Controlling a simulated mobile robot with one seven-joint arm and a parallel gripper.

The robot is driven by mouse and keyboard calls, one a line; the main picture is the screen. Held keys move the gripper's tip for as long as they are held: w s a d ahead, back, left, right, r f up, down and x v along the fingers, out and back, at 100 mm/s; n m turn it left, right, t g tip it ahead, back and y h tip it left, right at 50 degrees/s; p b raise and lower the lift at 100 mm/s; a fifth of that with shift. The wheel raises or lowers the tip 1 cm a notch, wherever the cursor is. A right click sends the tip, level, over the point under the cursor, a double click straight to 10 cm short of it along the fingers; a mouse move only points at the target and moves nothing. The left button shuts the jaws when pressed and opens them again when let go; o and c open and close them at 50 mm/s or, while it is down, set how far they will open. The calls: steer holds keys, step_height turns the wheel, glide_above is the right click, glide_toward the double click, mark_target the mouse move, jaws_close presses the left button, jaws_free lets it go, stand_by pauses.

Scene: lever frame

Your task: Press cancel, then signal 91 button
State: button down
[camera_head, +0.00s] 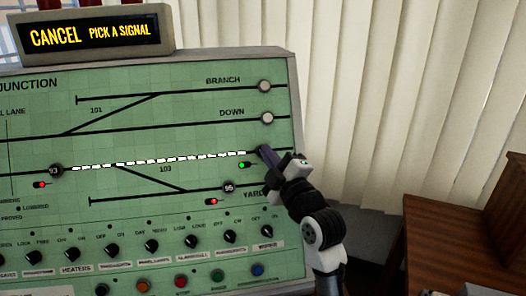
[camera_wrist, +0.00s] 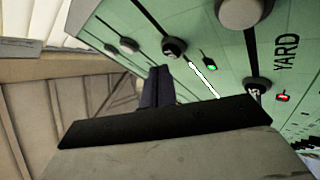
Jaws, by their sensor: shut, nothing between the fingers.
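The green signalling panel (camera_head: 200,115) has a display (camera_head: 92,31) on top reading "CANCEL PICK A SIGNAL". My gripper (camera_head: 266,154) is shut and empty, its tips at a dark round button at the right end of the white-lit track. They partly hide that button in the head view. In the wrist view the gripper (camera_wrist: 158,75) tips are close to the dark numbered button (camera_wrist: 173,47); its number is too small to read surely, and contact cannot be told. A green light (camera_head: 242,165) glows beside it. Buttons 93 (camera_head: 56,170) and 95 (camera_head: 229,187) show elsewhere. I cannot identify a cancel button.
Grey buttons end the BRANCH (camera_head: 265,86) and DOWN (camera_head: 267,118) lines. Below are black knobs (camera_head: 190,243) and coloured buttons, including red (camera_head: 181,281) and blue (camera_head: 257,270). A wooden desk (camera_head: 455,240) stands at right, with pale blinds (camera_head: 400,90) behind.

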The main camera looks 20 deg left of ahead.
steer(key=shift+f, duration=0.1)
steer(key=shift+w+a+f+b, duration=0.2)
steer(key=shift+w+b, duration=0.15)
steer(key=shift+b, duration=0.25)
steer(key=shift+w+a+f+b, duration=0.15)
steer(key=shift+w+a+b, duration=0.15)
steer(key=shift+b, duration=0.15)
stand_by(0.6)
steer(key=shift+d, duration=0.1)
stand_by(0.3)
steer(key=shift+s+d+r, duration=0.4)
steer(key=shift+s, duration=0.25)
steer(key=shift+r, duration=0.1)
steer(key=s, duration=0.1)
steer(key=s+d+r, duration=0.2)
steer(key=shift+s+d+r, duration=0.1)
steer(key=shift+s+d, duration=0.1)
steer(key=shift+s, duration=0.15)
steer(key=shift+d, duration=0.1)
stand_by(0.5)
